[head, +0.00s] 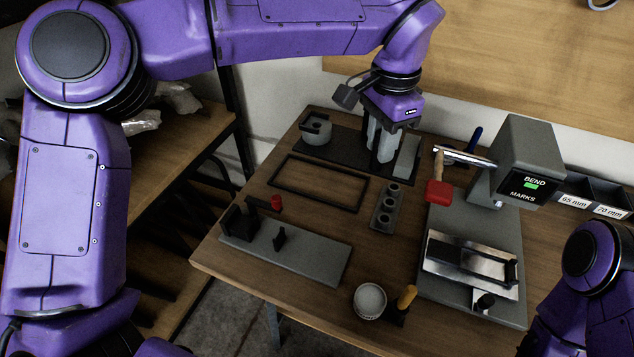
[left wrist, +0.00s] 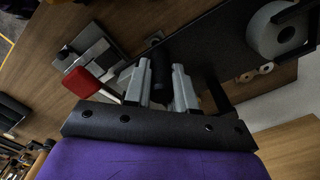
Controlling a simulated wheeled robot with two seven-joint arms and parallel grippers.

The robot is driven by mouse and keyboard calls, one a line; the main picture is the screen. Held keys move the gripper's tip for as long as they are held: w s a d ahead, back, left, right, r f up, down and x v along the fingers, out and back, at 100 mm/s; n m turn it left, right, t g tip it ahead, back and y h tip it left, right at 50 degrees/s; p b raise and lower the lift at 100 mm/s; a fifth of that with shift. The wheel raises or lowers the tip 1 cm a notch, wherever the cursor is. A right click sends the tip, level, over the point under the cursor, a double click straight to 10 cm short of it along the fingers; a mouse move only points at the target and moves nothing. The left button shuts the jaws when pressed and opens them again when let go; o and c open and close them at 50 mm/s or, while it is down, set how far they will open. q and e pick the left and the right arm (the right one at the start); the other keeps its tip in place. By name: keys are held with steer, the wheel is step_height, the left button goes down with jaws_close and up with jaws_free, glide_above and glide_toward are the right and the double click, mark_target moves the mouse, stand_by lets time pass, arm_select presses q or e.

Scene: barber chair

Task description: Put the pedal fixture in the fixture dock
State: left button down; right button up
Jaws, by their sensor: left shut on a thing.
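The pedal fixture (head: 346,143), which I take to be the dark plate carrying a grey round part and a slanted grey block, lies at the back of the workbench. My left gripper (head: 382,155) points down over it, between the round part and the block. In the left wrist view my left gripper (left wrist: 160,88) is shut on a black upright grip (left wrist: 156,70) of the fixture, between two pale fingers. The fixture dock, apparently the empty black rectangular frame (head: 278,181), lies in front of the fixture. My right gripper is out of view.
A grey plate (head: 290,252) with black posts is at front left. A grey block with holes (head: 384,208) stands right of the frame. A bending machine (head: 520,160), with a red-ended lever (head: 440,193), fills the right. A white cup (head: 369,300) is near the front edge.

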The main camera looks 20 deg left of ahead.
mark_target(379, 168)
arm_select(q)
steer(key=shift+s+d+f+b, duration=0.1)
steer(key=shift+d+f+b, duration=0.1)
steer(key=shift+f+b, duration=0.2)
steer(key=shift+s+d+f+b, duration=0.15)
steer(key=shift+f+b, duration=0.15)
steer(key=shift+f, duration=0.15)
steer(key=f+b, duration=0.6)
steer(key=shift+w+a+f+b, duration=0.1)
steer(key=shift+w+f+b, duration=0.1)
steer(key=shift+f+b, duration=0.2)
steer(key=w+a+f, duration=0.2)
steer(key=a+f, duration=0.1)
steer(key=f, duration=0.1)
steer(key=w+a+f, duration=0.3)
steer(key=a+f, duration=0.1)
steer(key=w+a+f+p, duration=0.1)
steer(key=w+a+f, duration=0.2)
steer(key=a+f, duration=0.1)
steer(key=shift+a+f, duration=0.15)
steer(key=shift+f, duration=0.35)
steer(key=shift+r, duration=0.1)
steer(key=c, duration=1.3)
jaws_free()
steer(key=shift+s, duration=0.1)
steer(key=o, duration=0.4)
steer(key=shift+f, duration=0.2)
steer(key=shift+c, duration=0.2)
